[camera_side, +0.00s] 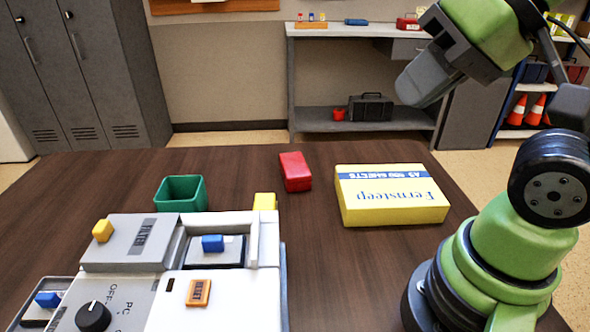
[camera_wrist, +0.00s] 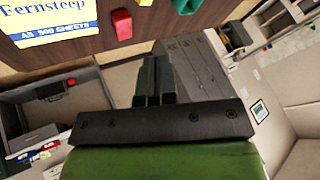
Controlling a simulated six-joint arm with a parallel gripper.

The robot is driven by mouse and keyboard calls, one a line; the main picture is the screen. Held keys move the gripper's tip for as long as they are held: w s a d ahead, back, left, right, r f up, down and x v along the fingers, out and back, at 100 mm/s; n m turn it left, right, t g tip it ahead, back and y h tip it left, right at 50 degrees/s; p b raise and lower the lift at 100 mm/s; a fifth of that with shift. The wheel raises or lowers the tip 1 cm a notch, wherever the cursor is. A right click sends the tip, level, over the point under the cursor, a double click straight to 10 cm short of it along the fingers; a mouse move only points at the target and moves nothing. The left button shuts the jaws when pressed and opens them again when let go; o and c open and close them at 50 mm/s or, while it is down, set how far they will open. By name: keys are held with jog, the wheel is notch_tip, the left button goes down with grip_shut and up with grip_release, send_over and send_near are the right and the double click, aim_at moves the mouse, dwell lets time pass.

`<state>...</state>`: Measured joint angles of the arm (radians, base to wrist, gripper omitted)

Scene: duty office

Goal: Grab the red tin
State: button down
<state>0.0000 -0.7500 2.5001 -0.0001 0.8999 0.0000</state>
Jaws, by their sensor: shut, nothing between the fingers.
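The red tin (camera_side: 295,171) is a small red box lying on the dark wooden table, between the green bin and the yellow paper pack. It also shows at the top of the wrist view (camera_wrist: 122,24). My gripper (camera_side: 408,92) is raised above and behind the table's right side, well apart from the tin. In the wrist view my gripper's fingers (camera_wrist: 154,62) are together with nothing between them.
A yellow paper pack (camera_side: 390,196) lies right of the tin. An open green bin (camera_side: 181,194) stands left. A grey control panel (camera_side: 130,242) with a yellow block (camera_side: 265,201) at its back fills the front left. Bare table (camera_side: 335,265) lies in front of the tin.

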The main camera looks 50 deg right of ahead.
jog(key=shift+c, duration=0.6)
grip_release()
jog(key=shift+w, duration=0.1)
jog(key=m+g+h, duration=0.3)
jog(key=h, duration=0.1)
send_over(295, 165)
jog(key=s+a, duration=0.3)
jog(key=s, duration=0.2)
notch_tip(295, 165, down, 14)
jog(key=shift+g+h, duration=0.3)
jog(key=x, duration=1.1)
jog(key=shift+w+a+f, duration=0.15)
jog(key=shift+w+a, duration=0.1)
jog(key=shift+x, duration=3.15)
jog(key=shift+s+f, duration=0.15)
jog(key=shift+f, duration=0.1)
